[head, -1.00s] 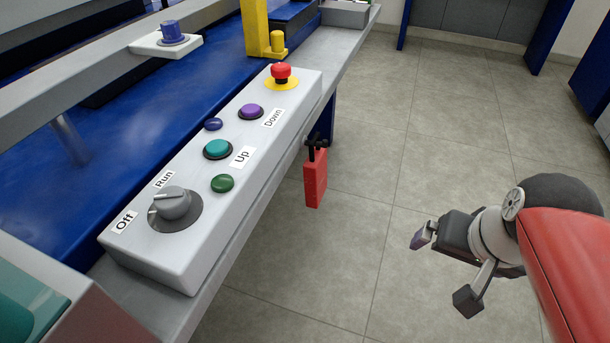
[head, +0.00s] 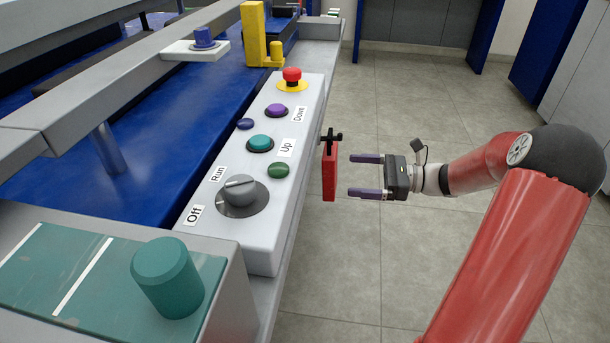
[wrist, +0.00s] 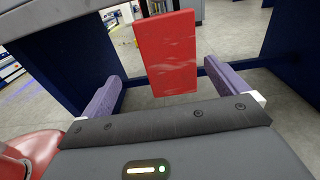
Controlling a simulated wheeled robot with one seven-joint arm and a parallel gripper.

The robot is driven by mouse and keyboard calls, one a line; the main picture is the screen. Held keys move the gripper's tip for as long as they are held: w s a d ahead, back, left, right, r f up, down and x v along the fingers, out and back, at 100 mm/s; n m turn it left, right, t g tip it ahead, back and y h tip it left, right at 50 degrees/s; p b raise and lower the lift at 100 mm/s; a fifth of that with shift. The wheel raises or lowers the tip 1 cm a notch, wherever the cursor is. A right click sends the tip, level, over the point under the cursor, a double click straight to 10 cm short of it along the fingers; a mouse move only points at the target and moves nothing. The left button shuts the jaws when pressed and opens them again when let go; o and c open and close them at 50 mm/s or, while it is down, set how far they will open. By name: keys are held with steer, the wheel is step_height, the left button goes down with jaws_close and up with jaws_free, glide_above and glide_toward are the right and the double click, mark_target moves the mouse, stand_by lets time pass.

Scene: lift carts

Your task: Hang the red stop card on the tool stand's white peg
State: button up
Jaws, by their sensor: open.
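The red stop card (head: 329,170) hangs from a black peg (head: 331,137) on the right side of the control box. My gripper (head: 364,175) is open, just right of the card, with its two purple fingers pointing left at it. The fingertips appear apart from the card. In the wrist view the card (wrist: 171,54) stands ahead between the two spread fingers (wrist: 172,85), slightly tilted.
The grey control box (head: 262,195) carries a knob, several buttons and a red stop button (head: 291,76). A yellow post (head: 254,40) stands behind it. A teal cylinder (head: 167,277) stands at the front left. The tiled floor (head: 420,90) right of the cart is open.

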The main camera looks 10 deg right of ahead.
mark_target(330, 164)
steer(key=shift+m, duration=0.3)
steer(key=x, duration=0.3)
steer(key=w+x, duration=0.1)
steer(key=x, duration=0.3)
steer(key=shift+w+a+r, duration=0.1)
steer(key=shift+w+r, duration=0.1)
steer(key=shift+c, duration=0.5)
steer(key=c, duration=1.1)
steer(key=shift+o, duration=0.2)
steer(key=shift+r, duration=0.5)
steer(key=v, duration=1.8)
steer(key=shift+p, duration=0.35)
steer(key=shift+f, duration=0.1)
